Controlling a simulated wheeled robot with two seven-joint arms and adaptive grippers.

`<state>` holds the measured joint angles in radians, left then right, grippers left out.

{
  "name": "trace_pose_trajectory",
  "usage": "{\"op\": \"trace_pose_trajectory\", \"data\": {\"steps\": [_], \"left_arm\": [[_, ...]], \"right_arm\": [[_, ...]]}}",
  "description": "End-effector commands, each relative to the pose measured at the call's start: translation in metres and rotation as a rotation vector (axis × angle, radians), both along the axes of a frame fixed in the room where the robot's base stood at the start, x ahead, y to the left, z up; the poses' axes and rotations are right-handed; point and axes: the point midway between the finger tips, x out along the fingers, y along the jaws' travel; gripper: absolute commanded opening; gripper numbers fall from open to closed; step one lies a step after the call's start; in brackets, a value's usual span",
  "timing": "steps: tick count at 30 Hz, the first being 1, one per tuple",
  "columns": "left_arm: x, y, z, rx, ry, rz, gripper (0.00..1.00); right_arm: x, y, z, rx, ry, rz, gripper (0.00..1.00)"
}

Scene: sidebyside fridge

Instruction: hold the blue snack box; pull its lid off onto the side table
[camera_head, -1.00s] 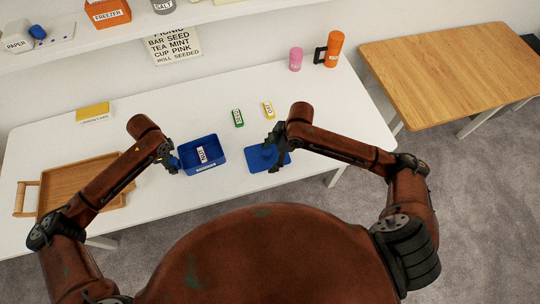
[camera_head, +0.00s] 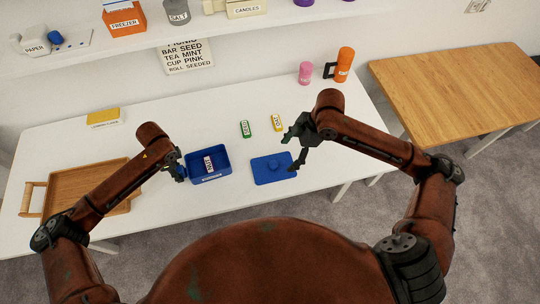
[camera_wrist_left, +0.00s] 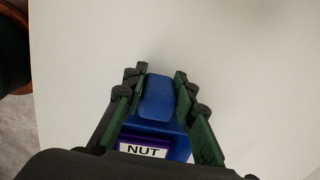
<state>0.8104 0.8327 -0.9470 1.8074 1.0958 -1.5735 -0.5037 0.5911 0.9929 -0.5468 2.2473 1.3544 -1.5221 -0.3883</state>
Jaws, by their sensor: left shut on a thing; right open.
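The blue snack box (camera_head: 222,174) stands open on the white table, with a bar labelled NUT (camera_head: 208,164) inside. My left gripper (camera_head: 181,170) is shut on the box at its left side. In the left wrist view its fingers (camera_wrist_left: 160,78) are on both sides of a blue tab (camera_wrist_left: 157,100), with the NUT label (camera_wrist_left: 143,151) below. The blue lid (camera_head: 272,170) lies flat on the white table, right of the box and apart from it, knob up. My right gripper (camera_head: 294,149) is open and empty, above and beside the lid's right edge.
A green bar (camera_head: 245,128) and a yellow bar (camera_head: 277,122) lie behind the box and lid. A wooden tray (camera_head: 85,180) is at the left. A pink shaker (camera_head: 305,72) and an orange mug (camera_head: 344,64) stand at the back. A bare wooden table (camera_head: 450,90) is at the right.

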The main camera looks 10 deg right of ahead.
Motion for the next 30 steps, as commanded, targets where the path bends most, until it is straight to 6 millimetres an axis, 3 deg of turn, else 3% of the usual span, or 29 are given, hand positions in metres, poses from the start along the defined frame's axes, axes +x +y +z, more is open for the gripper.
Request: {"op": "trace_pose_trajectory", "data": {"steps": [7,8,16,25,30], "left_arm": [[0.0,0.0,0.0,-0.001,-0.001,0.0,0.0],[0.0,0.0,0.0,-0.001,-0.001,0.0,0.27],[0.0,0.0,0.0,0.0,-0.001,0.0,0.45],[0.0,0.0,0.001,0.0,-0.001,0.0,0.46],[0.001,0.0,0.019,-0.001,-0.003,0.0,0.46]], "right_arm": [[0.0,0.0,0.001,0.0,0.0,0.0,0.72],[0.0,0.0,0.001,0.0,0.0,0.0,0.72],[0.0,0.0,0.001,0.0,0.0,-0.001,0.72],[0.0,0.0,0.0,0.0,0.0,-0.001,0.72],[0.0,0.0,0.001,0.0,0.0,-0.001,0.72]]}}
